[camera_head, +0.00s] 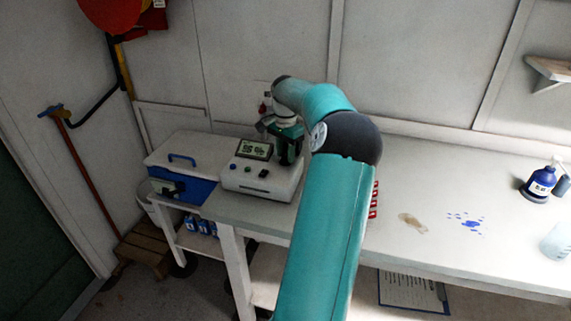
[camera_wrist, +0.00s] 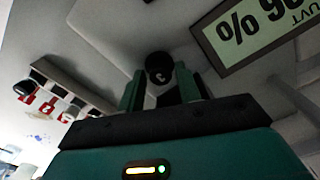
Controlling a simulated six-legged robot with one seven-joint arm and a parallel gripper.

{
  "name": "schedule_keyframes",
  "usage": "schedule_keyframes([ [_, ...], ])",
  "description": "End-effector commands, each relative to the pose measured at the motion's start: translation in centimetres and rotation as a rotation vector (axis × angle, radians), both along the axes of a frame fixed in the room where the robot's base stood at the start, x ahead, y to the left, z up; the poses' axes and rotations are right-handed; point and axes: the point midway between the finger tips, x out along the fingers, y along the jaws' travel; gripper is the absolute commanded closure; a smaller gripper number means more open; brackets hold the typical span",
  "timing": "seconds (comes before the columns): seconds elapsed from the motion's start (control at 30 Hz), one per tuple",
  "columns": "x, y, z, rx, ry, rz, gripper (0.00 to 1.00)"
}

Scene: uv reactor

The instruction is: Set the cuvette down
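My gripper (camera_head: 287,140) is over the white analyser (camera_head: 262,182) at the left end of the bench. In the wrist view its two green fingers (camera_wrist: 160,88) stand close together on either side of a round black cap (camera_wrist: 160,68), seemingly the cuvette's top, and appear shut on it. The cuvette's body is hidden below the cap. In the head view my arm and gripper hide the cuvette. The analyser's lit screen (camera_head: 254,149) shows a percent reading; part of it shows in the wrist view (camera_wrist: 255,32).
A blue and white cooler box (camera_head: 183,168) stands left of the analyser. A rack with red parts (camera_head: 374,200) is partly behind my arm. A brown stain (camera_head: 412,222), blue drops (camera_head: 467,222), a blue bottle (camera_head: 540,184) and a clear beaker (camera_head: 556,243) are to the right.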

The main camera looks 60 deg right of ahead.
Motion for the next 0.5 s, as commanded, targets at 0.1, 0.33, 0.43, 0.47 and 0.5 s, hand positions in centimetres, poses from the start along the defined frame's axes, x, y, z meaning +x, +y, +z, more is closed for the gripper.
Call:
schedule_keyframes([
  [0.1,0.02,0.00,0.03,0.000,0.000,0.000,0.68],
  [0.33,0.01,0.00,0.04,0.000,0.000,0.000,0.99],
  [0.43,0.01,0.00,0.04,0.000,0.000,0.000,1.00],
  [0.47,0.01,0.00,0.04,0.000,0.000,0.000,1.00],
  [0.5,0.01,0.00,0.06,0.000,0.000,0.000,1.00],
])
